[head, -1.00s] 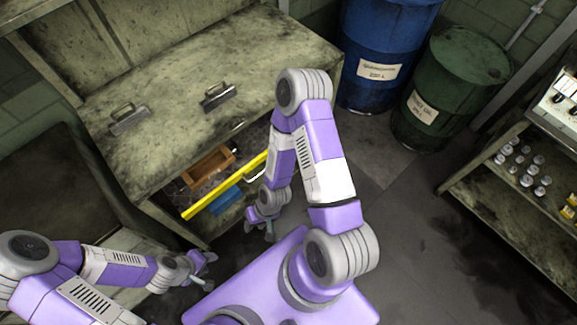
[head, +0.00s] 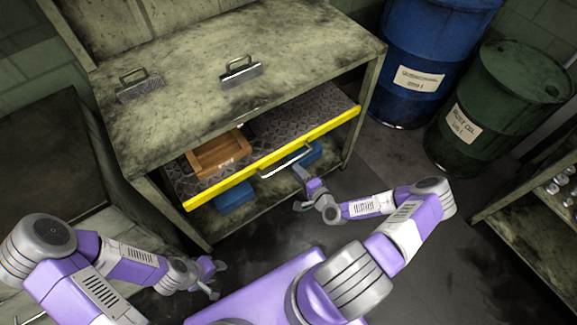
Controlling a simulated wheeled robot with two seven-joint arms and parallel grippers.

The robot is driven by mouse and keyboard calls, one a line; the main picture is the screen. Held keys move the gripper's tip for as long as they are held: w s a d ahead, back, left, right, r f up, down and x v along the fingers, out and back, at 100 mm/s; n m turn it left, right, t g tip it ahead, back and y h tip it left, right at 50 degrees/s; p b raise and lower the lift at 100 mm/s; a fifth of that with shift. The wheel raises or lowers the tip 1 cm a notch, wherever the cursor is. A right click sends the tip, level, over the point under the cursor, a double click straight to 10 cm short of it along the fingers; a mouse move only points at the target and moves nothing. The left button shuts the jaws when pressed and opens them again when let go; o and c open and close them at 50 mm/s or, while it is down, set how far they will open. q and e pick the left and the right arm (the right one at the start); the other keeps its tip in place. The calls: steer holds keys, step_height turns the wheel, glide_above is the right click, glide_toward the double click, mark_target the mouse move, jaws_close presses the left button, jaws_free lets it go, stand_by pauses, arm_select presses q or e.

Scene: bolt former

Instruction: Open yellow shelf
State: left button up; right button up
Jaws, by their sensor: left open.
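The yellow-fronted shelf (head: 235,180) is pulled partly out from under the workbench top in the head view. Its dark patterned floor and a brown wooden box (head: 218,153) on it show. A light metal handle (head: 287,160) sits on the yellow front. My left gripper (head: 213,283) is open and empty, low at the left, away from the shelf.
The workbench (head: 190,95) carries two metal-handled blocks. Blue bins (head: 236,197) stand below the shelf. A blue barrel (head: 425,60) and a green barrel (head: 495,105) stand at the right. A rack (head: 530,215) is at the right edge. The floor between has free room.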

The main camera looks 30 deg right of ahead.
mark_target(288, 162)
steer(key=b+x, duration=0.1)
steer(key=x, duration=0.6)
steer(key=shift+a, duration=0.1)
steer(key=shift+c, duration=0.5)
jaws_close()
